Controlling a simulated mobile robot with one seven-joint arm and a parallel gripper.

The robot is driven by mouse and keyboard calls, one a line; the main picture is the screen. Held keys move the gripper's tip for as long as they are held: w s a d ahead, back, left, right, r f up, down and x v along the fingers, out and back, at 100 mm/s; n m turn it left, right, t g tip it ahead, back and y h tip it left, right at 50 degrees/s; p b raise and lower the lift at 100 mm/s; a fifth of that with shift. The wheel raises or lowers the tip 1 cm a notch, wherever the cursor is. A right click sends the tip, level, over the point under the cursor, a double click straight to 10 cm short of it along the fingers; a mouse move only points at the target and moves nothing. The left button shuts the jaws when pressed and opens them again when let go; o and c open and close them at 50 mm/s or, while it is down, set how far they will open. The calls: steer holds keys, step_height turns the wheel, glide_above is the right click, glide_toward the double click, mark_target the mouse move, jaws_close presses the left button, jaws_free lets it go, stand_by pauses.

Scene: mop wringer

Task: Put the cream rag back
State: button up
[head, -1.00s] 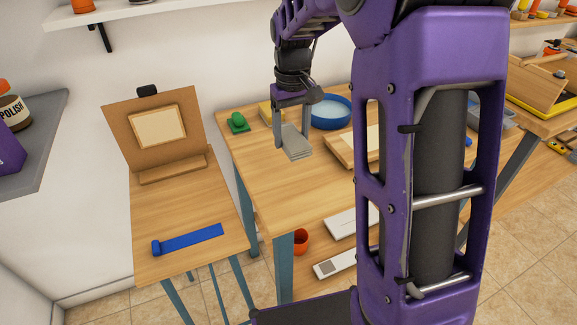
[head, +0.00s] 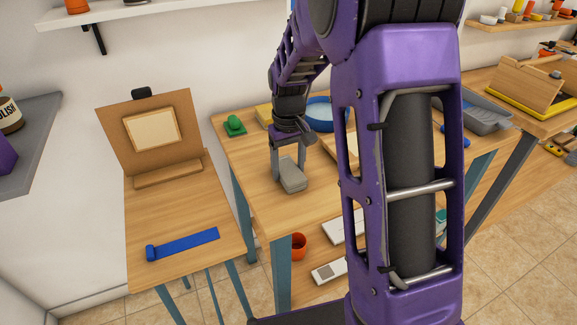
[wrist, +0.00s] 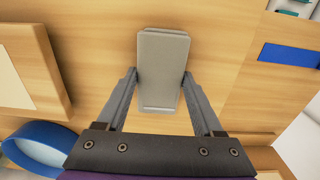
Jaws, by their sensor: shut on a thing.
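My gripper (head: 288,166) is shut on a grey, folded-looking pad (head: 292,177) low over the front left part of the wooden table (head: 262,192). In the wrist view the pad (wrist: 163,72) sits between the two fingertips, with wood behind it. I cannot tell whether it touches the table. It looks grey rather than cream. Cream surfaces show on the panel (head: 152,131) of the upright board, and on a wooden-framed board (wrist: 12,85) in the wrist view. I cannot tell whether either is a rag.
A smaller table (head: 180,210) on the left holds a blue strip (head: 185,243). Bare wood surrounds the pad.

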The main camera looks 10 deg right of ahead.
mark_target(288, 169)
steer(key=o, duration=1.5)
steer(key=shift+f, duration=0.15)
step_height(288, 169, up, 12)
steer(key=shift+r+p, duration=0.2)
steer(key=shift+p, duration=1)
